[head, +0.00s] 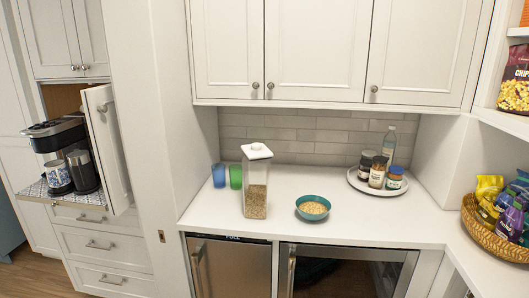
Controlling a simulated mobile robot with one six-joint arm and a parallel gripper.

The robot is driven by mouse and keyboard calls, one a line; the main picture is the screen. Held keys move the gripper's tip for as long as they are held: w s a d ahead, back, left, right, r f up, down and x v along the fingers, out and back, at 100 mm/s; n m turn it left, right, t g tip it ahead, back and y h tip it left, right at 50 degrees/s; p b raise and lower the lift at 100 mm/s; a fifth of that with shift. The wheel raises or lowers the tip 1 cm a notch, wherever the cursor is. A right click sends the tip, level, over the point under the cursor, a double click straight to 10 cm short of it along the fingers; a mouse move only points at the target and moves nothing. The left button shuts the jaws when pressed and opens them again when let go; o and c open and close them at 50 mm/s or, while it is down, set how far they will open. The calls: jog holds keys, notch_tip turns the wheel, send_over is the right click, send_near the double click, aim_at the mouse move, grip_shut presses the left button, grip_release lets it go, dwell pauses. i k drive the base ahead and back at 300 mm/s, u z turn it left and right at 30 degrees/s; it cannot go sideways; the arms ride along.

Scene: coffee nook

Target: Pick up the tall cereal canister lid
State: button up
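The tall cereal canister (256,190) is clear and stands upright on the white counter, with tan cereal in its lower part. Its white lid (256,151) is on the top, with a small raised knob in the middle. The lid looks slightly tilted or overhanging, but I cannot tell if it is sealed. My gripper is not in view, and nothing touches the lid.
A teal bowl (313,207) of cereal stands right of the canister. Blue (219,175) and green (235,176) cups stand behind left. A round tray (361,185) with jars and a bottle is farther right. Upper cabinets (322,52) hang above. The front counter is clear.

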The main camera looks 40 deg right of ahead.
aim_at(256, 151)
jog(key=z, duration=1)
jog(key=k, duration=0.6)
jog(key=u, duration=0.8)
jog(key=i, duration=1.05)
jog(key=z, duration=0.15)
